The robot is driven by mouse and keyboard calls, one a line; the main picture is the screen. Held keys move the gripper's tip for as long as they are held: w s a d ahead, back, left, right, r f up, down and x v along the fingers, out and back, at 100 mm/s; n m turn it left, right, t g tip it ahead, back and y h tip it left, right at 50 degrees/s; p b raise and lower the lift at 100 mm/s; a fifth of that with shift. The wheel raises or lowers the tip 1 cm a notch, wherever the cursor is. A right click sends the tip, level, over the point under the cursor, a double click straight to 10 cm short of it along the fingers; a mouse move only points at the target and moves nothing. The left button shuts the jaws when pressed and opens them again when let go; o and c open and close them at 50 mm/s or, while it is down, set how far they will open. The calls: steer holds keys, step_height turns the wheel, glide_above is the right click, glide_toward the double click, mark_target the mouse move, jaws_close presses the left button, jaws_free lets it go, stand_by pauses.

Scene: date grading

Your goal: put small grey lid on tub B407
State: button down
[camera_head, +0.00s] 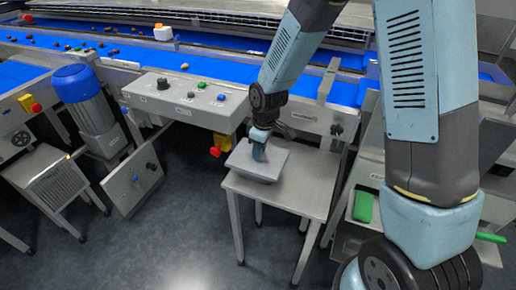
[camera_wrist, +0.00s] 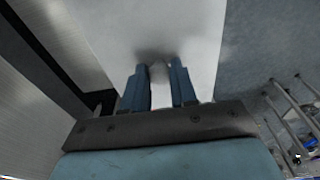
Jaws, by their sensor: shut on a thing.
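My gripper (camera_head: 259,152) points down at a flat grey lid (camera_head: 271,163) over the small steel table. In the wrist view my two blue fingers (camera_wrist: 159,88) stand close together against the broad pale grey lid (camera_wrist: 150,25). They are shut on a small raised part of the lid, mostly hidden between them. Below the lid, darker slanting sides show just above the table; I cannot tell whether these belong to the lid or to a tub under it. No B407 label is readable.
The steel table (camera_head: 307,186) has bare room at right and in front. A control box (camera_head: 180,103) and blue conveyor (camera_head: 225,68) stand behind it. A blue motor (camera_head: 82,88) stands at left. A green thing (camera_head: 363,206) lies on a rack at right.

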steer(key=shift+f, duration=0.3)
stand_by(0.4)
steer(key=c, duration=0.8)
jaws_free()
steer(key=shift+o, duration=0.4)
steer(key=o, duration=0.3)
steer(key=shift+r, duration=3.5)
